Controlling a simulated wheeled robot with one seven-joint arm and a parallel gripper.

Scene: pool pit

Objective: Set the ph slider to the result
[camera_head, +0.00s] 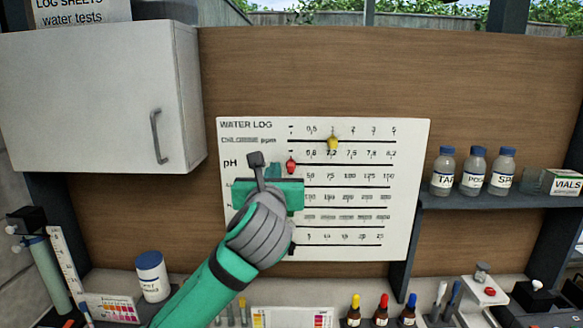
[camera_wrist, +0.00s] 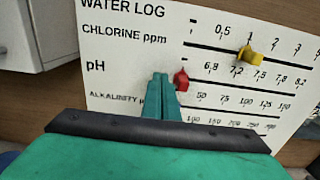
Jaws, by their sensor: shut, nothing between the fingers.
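The water log board (camera_head: 410,135) hangs on the brown wall, with rows for chlorine, pH and others. The red pH slider (camera_head: 291,165) sits at the left end of the pH line, left of the 6.8 mark; it also shows in the wrist view (camera_wrist: 181,80). The yellow chlorine slider (camera_head: 333,143) sits at about 1 on its line, also in the wrist view (camera_wrist: 250,54). My gripper (camera_head: 275,170) is shut and empty. In the wrist view its fingertips (camera_wrist: 160,84) are just left of the red slider; I cannot tell whether they touch it. My arm hides lower row labels.
A white cabinet (camera_head: 95,100) juts out at upper left. A shelf (camera_head: 490,201) at right holds labelled vials (camera_head: 473,172) and a vial box (camera_head: 563,182). Dropper bottles (camera_head: 381,311), a white tub (camera_head: 151,277) and a colour chart (camera_head: 112,308) stand below. The board's right side is clear.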

